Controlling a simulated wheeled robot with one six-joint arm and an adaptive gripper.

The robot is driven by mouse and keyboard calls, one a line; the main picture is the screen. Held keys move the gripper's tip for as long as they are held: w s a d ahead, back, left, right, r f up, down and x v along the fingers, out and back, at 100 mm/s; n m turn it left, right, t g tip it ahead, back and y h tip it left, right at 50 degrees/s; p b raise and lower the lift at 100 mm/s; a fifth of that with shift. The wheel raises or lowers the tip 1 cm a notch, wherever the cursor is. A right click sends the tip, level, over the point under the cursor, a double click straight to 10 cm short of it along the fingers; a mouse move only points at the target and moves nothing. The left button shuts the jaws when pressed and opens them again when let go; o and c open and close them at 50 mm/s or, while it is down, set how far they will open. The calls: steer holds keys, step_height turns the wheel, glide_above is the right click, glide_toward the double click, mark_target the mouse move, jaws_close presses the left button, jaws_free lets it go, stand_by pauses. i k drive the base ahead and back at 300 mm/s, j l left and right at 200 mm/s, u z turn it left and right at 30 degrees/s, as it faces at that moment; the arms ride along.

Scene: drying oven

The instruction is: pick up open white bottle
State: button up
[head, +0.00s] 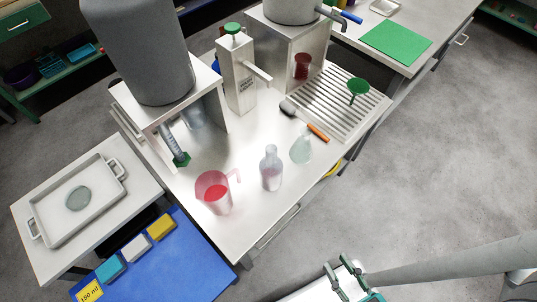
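A pale, translucent bottle (270,172) stands upright near the front edge of the white bench (225,235). It is the closest match to the open white bottle; no cap shows on its narrow neck. My gripper (342,266) is at the bottom right, in front of the bench and well apart from the bottle. Its two fingers are spread, with nothing seen between them.
A red jug (213,192) stands left of the bottle and a clear flask (301,150) close on its right. An orange-handled brush (306,122) lies behind the flask, beside a ribbed drainer (345,98). Large grey tanks (140,50) stand behind.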

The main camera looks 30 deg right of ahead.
mark_target(271, 166)
steer(key=k+j+z, duration=0.2)
steer(key=j, duration=0.25)
steer(key=k+j+z, duration=0.15)
steer(key=j, duration=0.25)
steer(key=k+j+z, duration=0.2)
steer(key=k+j, duration=0.15)
